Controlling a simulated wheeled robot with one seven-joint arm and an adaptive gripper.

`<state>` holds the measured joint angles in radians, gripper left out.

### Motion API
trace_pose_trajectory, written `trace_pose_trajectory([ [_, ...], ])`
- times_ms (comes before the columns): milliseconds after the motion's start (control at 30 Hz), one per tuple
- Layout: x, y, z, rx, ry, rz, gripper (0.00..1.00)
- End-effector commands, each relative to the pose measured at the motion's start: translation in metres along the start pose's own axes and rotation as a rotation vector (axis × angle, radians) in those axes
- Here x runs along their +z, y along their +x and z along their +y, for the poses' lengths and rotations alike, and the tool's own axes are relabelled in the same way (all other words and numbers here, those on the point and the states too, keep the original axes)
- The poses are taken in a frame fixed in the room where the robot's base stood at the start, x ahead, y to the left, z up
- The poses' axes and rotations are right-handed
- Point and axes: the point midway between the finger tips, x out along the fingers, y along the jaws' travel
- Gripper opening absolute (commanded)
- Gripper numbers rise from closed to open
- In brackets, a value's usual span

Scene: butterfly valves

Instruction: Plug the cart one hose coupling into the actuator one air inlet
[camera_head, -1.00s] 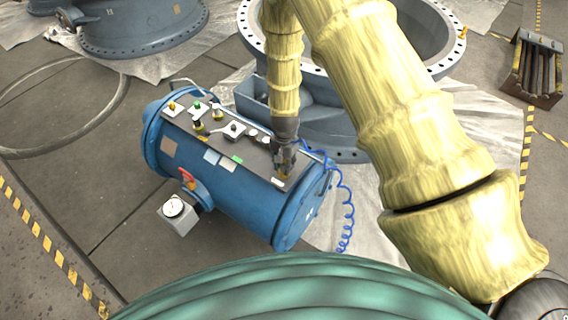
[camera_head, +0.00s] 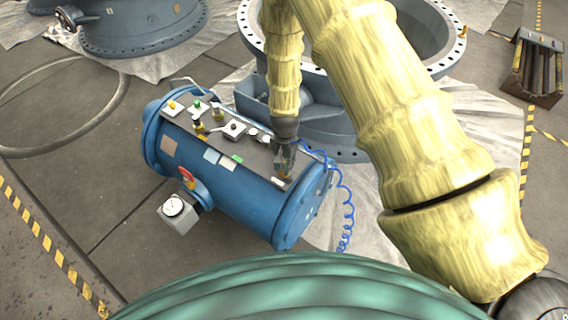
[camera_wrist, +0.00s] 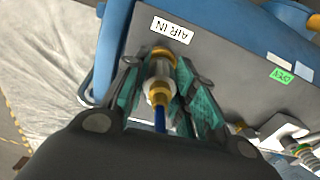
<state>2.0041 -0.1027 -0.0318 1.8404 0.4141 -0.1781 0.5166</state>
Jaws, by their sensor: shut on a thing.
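The cart one hose coupling (camera_wrist: 158,92), brass and pale metal with a blue hose (camera_wrist: 160,120) behind it, sits between my gripper's teal finger pads in the wrist view. My gripper (camera_wrist: 159,84) is shut on it. The coupling's front points at a brass fitting, the air inlet (camera_wrist: 161,54), beside the upside-down "AIR IN" label (camera_wrist: 172,29). The coupling and inlet look in line and close to touching; I cannot tell whether they are joined. In the head view my gripper (camera_head: 285,172) is at the near right end of the panel on the blue actuator (camera_head: 235,195).
The coiled blue hose (camera_head: 347,205) hangs to the right of the actuator. Small switches and fittings (camera_head: 200,125) stand on the panel. A large grey flanged valve body (camera_head: 435,50) stands behind my arm.

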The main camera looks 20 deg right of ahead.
Motion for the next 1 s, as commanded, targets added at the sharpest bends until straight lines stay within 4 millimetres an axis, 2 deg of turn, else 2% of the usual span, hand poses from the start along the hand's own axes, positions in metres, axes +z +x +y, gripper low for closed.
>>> trace_pose_trajectory([
  [300,0.0002,0.0019,0.0002,0.0,0.0,0.0,0.05],
  [333,0.0002,0.0018,0.0002,0.0,0.0,0.0,0.3],
  [433,0.0001,0.0018,0.0002,0.0,0.0,0.0,0.48],
  [467,0.0001,0.0018,0.0002,0.0,0.0,0.0,0.51],
  [667,0.0001,0.0017,0.0002,0.0,0.0,0.0,0.51],
  [800,0.0002,0.0018,0.0002,0.0,0.0,0.0,0.72],
  [1000,0.0002,0.0017,0.0002,0.0,0.0,0.0,0.73],
])
